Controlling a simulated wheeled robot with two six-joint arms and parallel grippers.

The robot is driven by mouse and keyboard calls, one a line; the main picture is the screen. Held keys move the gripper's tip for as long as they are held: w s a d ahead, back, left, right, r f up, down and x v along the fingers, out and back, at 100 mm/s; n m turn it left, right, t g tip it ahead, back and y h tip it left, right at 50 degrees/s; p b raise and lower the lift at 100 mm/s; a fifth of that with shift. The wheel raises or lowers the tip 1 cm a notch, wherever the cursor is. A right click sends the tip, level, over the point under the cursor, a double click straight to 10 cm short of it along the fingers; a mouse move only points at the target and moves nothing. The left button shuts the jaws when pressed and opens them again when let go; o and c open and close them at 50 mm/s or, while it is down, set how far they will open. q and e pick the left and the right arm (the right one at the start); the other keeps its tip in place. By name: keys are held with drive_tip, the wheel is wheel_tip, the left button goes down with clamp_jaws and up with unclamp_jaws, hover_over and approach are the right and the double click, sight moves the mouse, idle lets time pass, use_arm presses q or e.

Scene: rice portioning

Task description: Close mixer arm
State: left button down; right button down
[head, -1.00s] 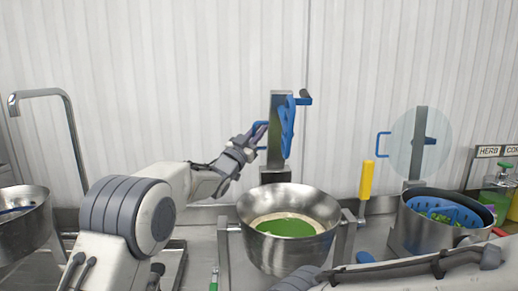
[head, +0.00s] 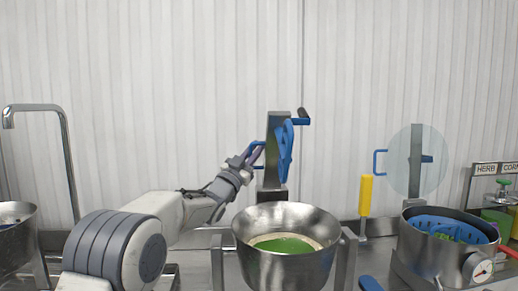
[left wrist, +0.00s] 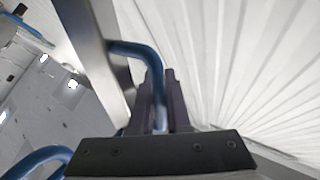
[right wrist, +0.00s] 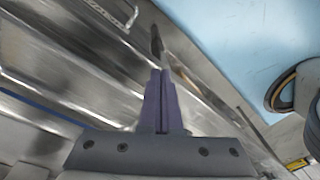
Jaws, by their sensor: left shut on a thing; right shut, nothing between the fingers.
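The mixer arm (head: 272,150) is a grey metal post that stands raised behind the steel bowl (head: 272,220), with a blue paddle (head: 286,152) on its right side. The bowl holds green contents with a pale ring around them. A blue loop handle (head: 254,146) sticks out on the arm's left side. My left gripper (head: 255,160) is shut on this handle; in the left wrist view its dark fingers hold the blue bar (left wrist: 150,62). My right gripper (right wrist: 160,75) is shut and empty, and shows only in the right wrist view.
A second mixer with a translucent disc (head: 418,162) stands at the right, its pot (head: 425,262) holding a blue basket with greens. A yellow-handled tool (head: 366,195) stands between the mixers. A tall tap (head: 50,108) and another bowl (head: 18,250) are at the left.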

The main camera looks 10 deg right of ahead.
drive_tip(key=w+a+r+m+t+y, duration=0.1)
drive_tip(key=w+a+r+m+y, duration=0.15)
drive_tip(key=w+r, duration=0.85)
drive_tip(key=w+a+r+m+y, duration=0.1)
drive_tip(key=w+a+r+y, duration=0.3)
drive_tip(key=w+r, duration=0.7)
drive_tip(key=w+d+r+n+t+y, duration=0.1)
drive_tip(key=w+d+r+n+y, duration=0.1)
drive_tip(key=d+r, duration=0.45)
drive_tip(key=w+d+r+n+y, duration=0.15)
drive_tip(key=d+r, duration=0.25)
drive_tip(key=r, duration=0.6)
drive_tip(key=w+d+r+n+t+y, duration=0.1)
drive_tip(key=d+r+y, duration=0.2)
drive_tip(key=d+r, duration=0.35)
drive_tip(key=m+t+y, duration=0.3)
drive_tip(key=m+y, duration=0.2)
drive_tip(key=m, duration=0.1)
approach(289, 113)
drive_tip(key=s, duration=0.3)
drive_tip(key=x, duration=1)
drive_tip(key=shift+a, duration=0.3)
drive_tip(key=shift+s+d+f, duration=0.1)
drive_tip(key=shift+s+f, duration=0.35)
drive_tip(key=shift+s, duration=0.4)
drive_tip(key=shift+s+f, duration=0.45)
drive_tip(key=shift+s, duration=0.4)
